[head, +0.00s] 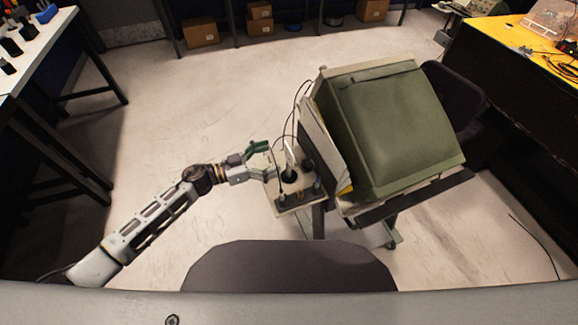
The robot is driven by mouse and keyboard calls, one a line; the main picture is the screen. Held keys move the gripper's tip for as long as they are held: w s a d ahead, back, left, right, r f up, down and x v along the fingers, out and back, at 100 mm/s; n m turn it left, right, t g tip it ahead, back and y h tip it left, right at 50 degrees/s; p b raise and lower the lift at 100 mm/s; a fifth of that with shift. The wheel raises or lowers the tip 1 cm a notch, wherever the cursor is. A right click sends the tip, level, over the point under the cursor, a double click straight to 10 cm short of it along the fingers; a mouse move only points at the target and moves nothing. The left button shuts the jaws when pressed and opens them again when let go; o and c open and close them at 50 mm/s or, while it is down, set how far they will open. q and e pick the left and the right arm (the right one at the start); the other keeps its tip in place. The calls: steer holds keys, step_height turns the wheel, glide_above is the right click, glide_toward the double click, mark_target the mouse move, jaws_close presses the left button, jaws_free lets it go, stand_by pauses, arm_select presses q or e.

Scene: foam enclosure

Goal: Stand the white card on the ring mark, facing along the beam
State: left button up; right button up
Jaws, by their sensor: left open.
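The white card (290,158) is a thin, pale upright piece, seen nearly edge-on, and seems to be on a dark round base (289,176). It stands over the small light platform (296,201) at the left side of the green enclosure. My left gripper (271,160) is open just left of the card, with its fingers pointing right toward it. A small gap seems to separate them, but contact is hard to tell. I cannot make out the ring mark or the beam. My right gripper is not in view.
The green padded enclosure (395,125) sits on a wheeled cart, its pale panel close to the right of the card. Dark cables (285,112) loop above the platform. A dark chair (455,97) stands behind; open floor lies left.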

mark_target(288, 152)
arm_select(q)
steer(key=shift+w+d, duration=0.3)
steer(key=shift+d, duration=0.35)
steer(key=shift+d, duration=0.1)
steer(key=shift+x, duration=2.5)
steer(key=shift+f, duration=0.2)
steer(key=shift+c, duration=0.5)
steer(key=c, duration=1.8)
steer(key=shift+o, duration=0.2)
steer(key=shift+r, duration=0.1)
